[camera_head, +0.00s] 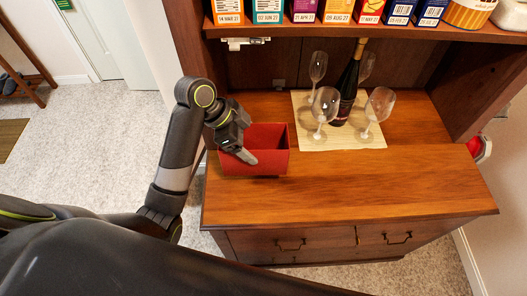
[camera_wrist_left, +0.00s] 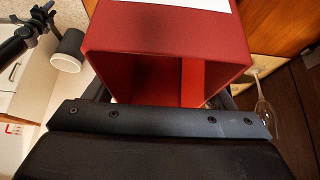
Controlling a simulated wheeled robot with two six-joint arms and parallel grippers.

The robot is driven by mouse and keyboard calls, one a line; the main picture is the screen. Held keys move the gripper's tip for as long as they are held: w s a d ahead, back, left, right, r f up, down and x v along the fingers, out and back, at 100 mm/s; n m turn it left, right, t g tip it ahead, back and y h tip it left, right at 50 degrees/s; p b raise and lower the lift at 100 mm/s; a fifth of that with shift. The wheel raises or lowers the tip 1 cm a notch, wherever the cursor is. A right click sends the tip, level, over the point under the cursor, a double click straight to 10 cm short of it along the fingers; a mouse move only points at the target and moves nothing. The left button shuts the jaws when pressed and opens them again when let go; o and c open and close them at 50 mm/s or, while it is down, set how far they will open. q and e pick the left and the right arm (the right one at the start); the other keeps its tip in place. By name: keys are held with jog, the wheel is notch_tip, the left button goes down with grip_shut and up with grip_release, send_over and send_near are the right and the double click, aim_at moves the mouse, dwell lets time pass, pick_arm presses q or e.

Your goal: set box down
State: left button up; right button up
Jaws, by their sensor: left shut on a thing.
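A red open-topped box (camera_head: 273,164) is at the left side of the wooden hutch counter (camera_head: 350,190). My left gripper (camera_head: 239,152) is shut on the box at its left part, with one finger lying against the near wall. In the left wrist view, the red box (camera_wrist_left: 150,72) fills the upper middle, with a white patch along its edge and its hollow inside facing the camera. The box is over the counter; whether its underside touches the wood cannot be told. My right gripper is not in view.
A woven mat (camera_head: 350,143) right of the box holds a dark bottle (camera_head: 345,98) and several wine glasses (camera_head: 380,105). A shelf (camera_head: 370,32) with cereal boxes hangs above. The counter's front and right are clear.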

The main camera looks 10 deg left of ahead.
pick_arm(q)
jog(key=shift+f, duration=3.9)
jog(key=shift+f, duration=0.1)
jog(key=o, duration=2)
jog(key=shift+c, duration=0.2)
jog(key=v, duration=1.2)
